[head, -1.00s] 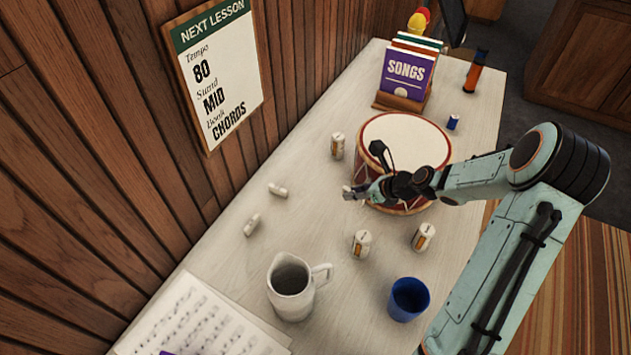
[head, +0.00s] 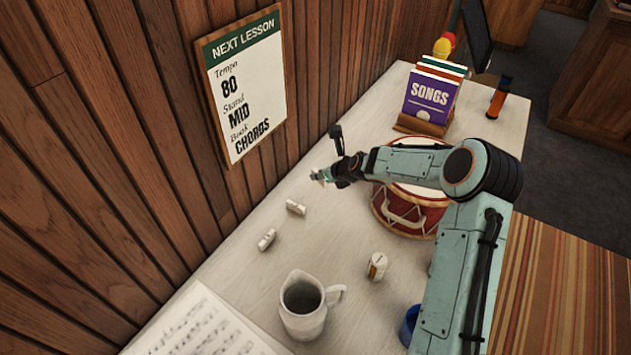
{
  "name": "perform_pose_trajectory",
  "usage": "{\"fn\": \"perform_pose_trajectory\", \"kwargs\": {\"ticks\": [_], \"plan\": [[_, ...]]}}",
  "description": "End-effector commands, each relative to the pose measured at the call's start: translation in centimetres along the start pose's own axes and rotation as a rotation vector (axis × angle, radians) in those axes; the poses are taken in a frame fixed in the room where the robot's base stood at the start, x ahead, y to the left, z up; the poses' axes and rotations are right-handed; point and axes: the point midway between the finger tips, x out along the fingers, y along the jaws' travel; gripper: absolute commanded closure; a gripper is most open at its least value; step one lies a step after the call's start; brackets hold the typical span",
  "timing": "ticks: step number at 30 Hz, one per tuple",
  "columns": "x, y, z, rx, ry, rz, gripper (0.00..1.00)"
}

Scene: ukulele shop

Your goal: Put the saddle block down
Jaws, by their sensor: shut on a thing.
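My gripper (head: 320,176) is shut on a small pale piece, the saddle block (head: 316,175). Only a bit of it shows at the fingertips, so its shape and tilt are hard to tell. The gripper is left of the drum, over the back of the pale table near the wooden wall. I cannot tell how high the block is above the table. Two small pale blocks lie on the table nearer the camera, one (head: 296,207) just below the gripper in the picture and one (head: 267,240) further down and left.
A red drum (head: 408,214) stands under my arm. A white can-like piece (head: 377,266), a white jug (head: 303,305) and a blue cup (head: 408,325) stand in front. Sheet music (head: 205,325) lies at the lower left. A songbook rack (head: 431,100) stands at the far end.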

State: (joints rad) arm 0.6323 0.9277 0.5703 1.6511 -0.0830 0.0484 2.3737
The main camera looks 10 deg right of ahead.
Motion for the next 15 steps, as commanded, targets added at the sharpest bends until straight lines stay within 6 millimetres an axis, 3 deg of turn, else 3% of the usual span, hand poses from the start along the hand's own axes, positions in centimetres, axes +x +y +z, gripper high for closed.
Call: {"fn": "perform_pose_trajectory", "kwargs": {"ticks": [3,9,15], "plan": [[3.0,-1.2,0.8,0.001,0.001,0.002,1.0],[7.8,-2.6,-0.2,0.0,0.001,0.002,1.0],[9.3,-3.2,-0.3,0.0,0.001,0.001,1.0]]}}
